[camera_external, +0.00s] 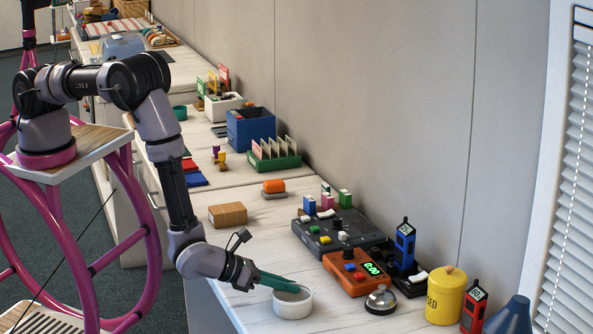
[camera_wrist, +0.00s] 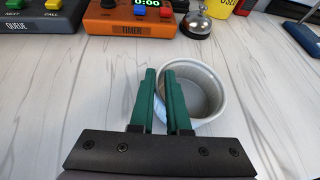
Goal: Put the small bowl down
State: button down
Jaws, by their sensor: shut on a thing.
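The small bowl (camera_external: 293,302) is white and round, near the front edge of the white wooden counter in the external view. It stands upright and looks empty inside. In the wrist view the bowl (camera_wrist: 205,92) is just ahead and right of centre. My gripper (camera_external: 297,289) has green fingers that reach over the bowl's near left rim. In the wrist view my gripper (camera_wrist: 161,72) is nearly closed, with the rim pinched between the fingers. The bowl is at or very near the counter surface; I cannot tell whether its base touches.
An orange timer (camera_external: 358,271), a silver bell (camera_external: 380,299) and a yellow tin (camera_external: 445,296) stand behind and right of the bowl. A dark queue console (camera_external: 335,232) and a cardboard box (camera_external: 228,214) lie farther back. Bare counter (camera_wrist: 70,90) is left of the bowl in the wrist view.

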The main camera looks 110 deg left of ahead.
jog(key=c, duration=0.9)
grip_release()
jog(key=v, duration=1.2)
jog(key=s+a+r+n+g+y, duration=0.1)
jog(key=s+a+r+n+g, duration=0.2)
jog(key=r, duration=0.7)
jog(key=s+a+r+n+g, duration=0.1)
jog(key=s+a+r+n, duration=0.2)
jog(key=a+r+n, duration=0.5)
jog(key=s+a+r+n+g+y, duration=0.1)
jog(key=s+a+r+g, duration=0.15)
jog(key=r, duration=1.05)
jog(key=s+d+r+n+t+h, duration=0.1)
jog(key=s+r+n, duration=0.3)
jog(key=s, duration=0.5)
jog(key=s+d+r+n+t+h, duration=0.1)
jog(key=s+r+n+h, duration=0.3)
jog(key=s, duration=0.5)
jog(key=s+d+r+n+t+h, duration=0.1)
jog(key=s+r+n+h, duration=0.1)
jog(key=s+r, duration=0.6)
jog(key=shift+s+n+h, duration=0.3)
jog(key=shift+s+n, duration=0.55)
jog(key=shift+n, duration=0.05)
